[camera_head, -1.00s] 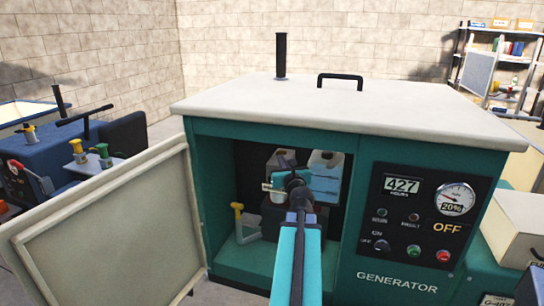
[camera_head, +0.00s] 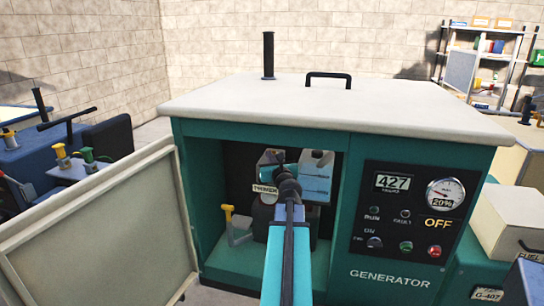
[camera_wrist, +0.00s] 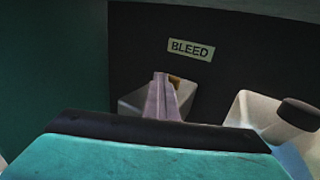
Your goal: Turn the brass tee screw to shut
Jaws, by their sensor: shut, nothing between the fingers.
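My gripper (camera_wrist: 161,80) is shut and empty, reaching into the generator's open cabinet. In the wrist view its fingers point at a pale block below a BLEED label (camera_wrist: 191,49). A small brownish-brass piece (camera_wrist: 176,80) shows just right of the fingertips, probably the tee screw. Most of it is hidden behind the fingers, so its turn angle and any contact cannot be told. In the head view my arm and wrist cover this spot, and the screw cannot be made out there.
The generator (camera_head: 390,282) has its cabinet door (camera_head: 100,235) swung open at the left. A yellow-handled lever (camera_head: 229,213) stands low inside, left of my arm. A PRIMER label (camera_head: 265,189) is beside my wrist. A white container with a black cap (camera_wrist: 300,114) is close at the right.

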